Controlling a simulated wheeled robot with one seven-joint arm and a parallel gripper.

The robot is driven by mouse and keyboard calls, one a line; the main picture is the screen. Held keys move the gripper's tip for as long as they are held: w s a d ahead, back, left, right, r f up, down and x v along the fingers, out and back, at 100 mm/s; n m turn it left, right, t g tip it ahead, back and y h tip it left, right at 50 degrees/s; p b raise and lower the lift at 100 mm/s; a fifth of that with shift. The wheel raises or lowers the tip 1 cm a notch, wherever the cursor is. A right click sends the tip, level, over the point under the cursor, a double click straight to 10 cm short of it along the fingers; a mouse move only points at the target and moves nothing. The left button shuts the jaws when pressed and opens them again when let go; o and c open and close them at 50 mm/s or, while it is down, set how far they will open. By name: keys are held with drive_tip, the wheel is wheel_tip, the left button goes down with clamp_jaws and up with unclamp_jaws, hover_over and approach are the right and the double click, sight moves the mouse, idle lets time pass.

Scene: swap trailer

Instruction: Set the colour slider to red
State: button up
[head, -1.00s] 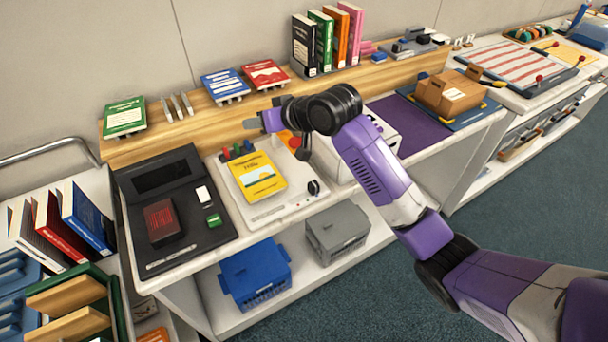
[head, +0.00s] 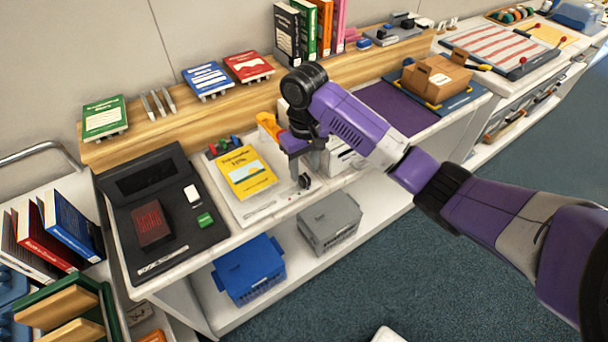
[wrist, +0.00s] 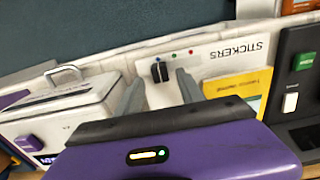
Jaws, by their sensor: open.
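The colour slider's black knob (wrist: 159,73) stands on the white panel marked STICKERS (wrist: 222,56). In the wrist view it sits beside the blue dot (wrist: 158,59). A green dot and then a red dot (wrist: 191,52) lie further right along the row. The knob also shows in the head view (head: 304,181) at the panel's right front. My gripper (wrist: 160,76) is open, with one finger on each side of the knob in the wrist view. In the head view my gripper (head: 304,168) points down over it. I cannot tell whether the fingers touch it.
A yellow book (head: 246,172) lies on the panel, left of my gripper. Small coloured pegs (head: 224,146) stand behind it. A black device (head: 150,220) is further left. A white box with a handle (wrist: 62,110) stands on the other side of my gripper.

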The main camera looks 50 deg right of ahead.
sight(304, 177)
drive_tip(key=shift+f, duration=1.6)
clamp_jaws()
